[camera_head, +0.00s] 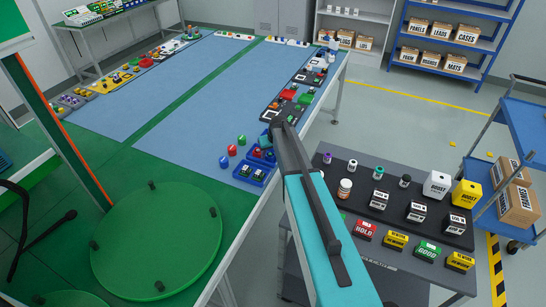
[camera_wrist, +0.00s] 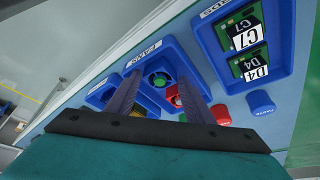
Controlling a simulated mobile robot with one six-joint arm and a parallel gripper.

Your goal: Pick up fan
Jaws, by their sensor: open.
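My gripper (camera_wrist: 158,84) is open. Its two dark fingers reach over the tray, one on each side of the fan in the picture, with nothing held. I cannot tell whether the fingers touch the fan or how high they are.
A blue tray (camera_wrist: 282,65) with boards marked C7 and D4 adjoins the fan tray. A red cap (camera_wrist: 221,114) and a blue cap (camera_wrist: 261,103) stand close by. A green turntable (camera_head: 155,240) is at lower left. A grey cart (camera_head: 340,255) with boxes is at right.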

